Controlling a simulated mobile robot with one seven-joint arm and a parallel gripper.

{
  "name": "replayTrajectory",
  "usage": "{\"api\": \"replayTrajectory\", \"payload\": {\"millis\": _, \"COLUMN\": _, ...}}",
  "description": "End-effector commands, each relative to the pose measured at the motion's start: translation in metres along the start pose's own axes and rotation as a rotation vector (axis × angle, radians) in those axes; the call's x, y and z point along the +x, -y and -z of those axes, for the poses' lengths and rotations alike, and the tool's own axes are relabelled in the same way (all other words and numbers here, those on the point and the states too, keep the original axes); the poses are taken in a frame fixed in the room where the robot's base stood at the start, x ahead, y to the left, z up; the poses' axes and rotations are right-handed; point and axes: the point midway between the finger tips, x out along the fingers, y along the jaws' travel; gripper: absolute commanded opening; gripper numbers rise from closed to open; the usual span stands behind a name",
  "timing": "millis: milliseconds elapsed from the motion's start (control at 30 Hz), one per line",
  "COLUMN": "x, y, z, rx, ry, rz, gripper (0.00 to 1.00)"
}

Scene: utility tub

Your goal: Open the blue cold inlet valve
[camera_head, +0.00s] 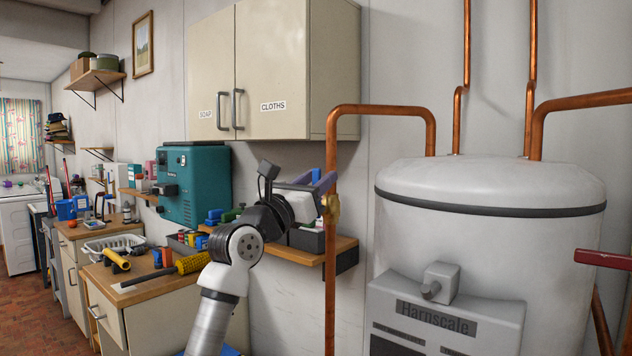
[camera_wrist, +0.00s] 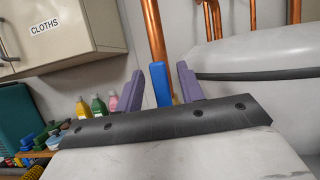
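The blue valve lever (camera_wrist: 160,84) stands upright between my two purple fingers in the wrist view. In the head view, a small blue part of it (camera_head: 316,174) shows beside the brass valve body (camera_head: 331,208) on the vertical copper pipe. My gripper (camera_head: 312,184) is at the valve, and its fingers also show in the wrist view (camera_wrist: 161,90). They are open, one on each side of the lever, with narrow gaps visible. The lever's lower end is hidden behind the dark gripper edge.
The white tank (camera_head: 480,240) stands right of the pipe, with a red lever (camera_head: 603,260) at the far right. A cream cabinet (camera_head: 270,70) hangs above. A wooden shelf (camera_head: 345,247) with bottles and boxes is behind my gripper. A worktop (camera_head: 130,285) holds tools at left.

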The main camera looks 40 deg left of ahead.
Motion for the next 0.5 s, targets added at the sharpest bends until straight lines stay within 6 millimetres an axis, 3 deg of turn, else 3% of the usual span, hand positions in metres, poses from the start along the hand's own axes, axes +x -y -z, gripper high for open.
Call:
{"api": "replayTrajectory", "payload": {"millis": 167, "x": -0.026, "y": -0.001, "z": 0.004, "rx": 0.001, "ry": 0.001, "rz": -0.003, "gripper": 0.38}}
{"api": "replayTrajectory", "payload": {"millis": 500, "x": -0.103, "y": -0.001, "z": 0.004, "rx": 0.001, "ry": 0.001, "rz": -0.003, "gripper": 0.38}}
